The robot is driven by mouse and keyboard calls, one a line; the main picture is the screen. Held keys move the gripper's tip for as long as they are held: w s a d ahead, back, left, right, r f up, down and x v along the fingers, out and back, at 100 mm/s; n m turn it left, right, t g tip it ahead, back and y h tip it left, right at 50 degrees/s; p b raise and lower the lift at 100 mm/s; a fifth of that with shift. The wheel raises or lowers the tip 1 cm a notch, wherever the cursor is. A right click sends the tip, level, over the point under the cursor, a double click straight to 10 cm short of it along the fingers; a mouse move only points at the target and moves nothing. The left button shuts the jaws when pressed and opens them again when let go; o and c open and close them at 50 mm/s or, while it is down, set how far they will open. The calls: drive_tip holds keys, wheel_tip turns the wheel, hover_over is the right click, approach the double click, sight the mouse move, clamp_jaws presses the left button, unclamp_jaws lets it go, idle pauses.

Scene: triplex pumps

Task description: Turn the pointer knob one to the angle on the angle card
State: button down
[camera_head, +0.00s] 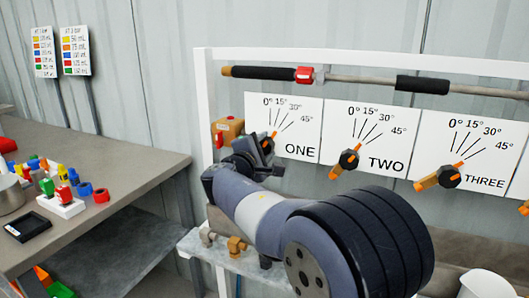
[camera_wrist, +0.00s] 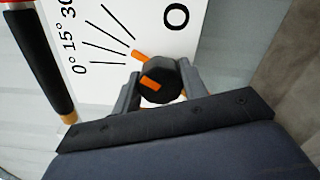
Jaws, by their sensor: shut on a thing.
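Knob one is a black round knob with an orange pointer, mounted on the white dial card marked ONE (camera_head: 299,135). In the wrist view knob one (camera_wrist: 160,88) sits between the two grey fingers of my gripper (camera_wrist: 158,78), which are shut on its sides. Its orange pointer tip reaches toward the inner ends of the dial lines, apparently nearest the 45° end; the exact angle is hard to tell. In the head view my gripper (camera_head: 257,150) hides most of the knob, and only the orange tip (camera_head: 274,135) shows clearly. I see no separate card giving one angle.
Knob two (camera_head: 348,159) and knob three (camera_head: 448,176) stand to the right on their own cards. A pipe with black sleeves (camera_head: 262,72) runs above. A bench (camera_head: 130,172) with small coloured parts is at left. Two wall cards (camera_head: 75,50) list mL amounts.

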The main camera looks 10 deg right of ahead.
drive_tip(key=c, duration=0.8)
unclamp_jaws()
drive_tip(key=v, duration=1.1)
drive_tip(key=shift+w+d, duration=0.15)
drive_tip(key=x, duration=1)
drive_tip(key=shift+w+d, duration=0.1)
drive_tip(key=shift+w, duration=0.05)
drive_tip(key=shift+w+d, duration=0.1)
drive_tip(key=shift+w, duration=0.1)
drive_tip(key=shift+s+p, duration=0.1)
drive_tip(key=shift+p, duration=0.25)
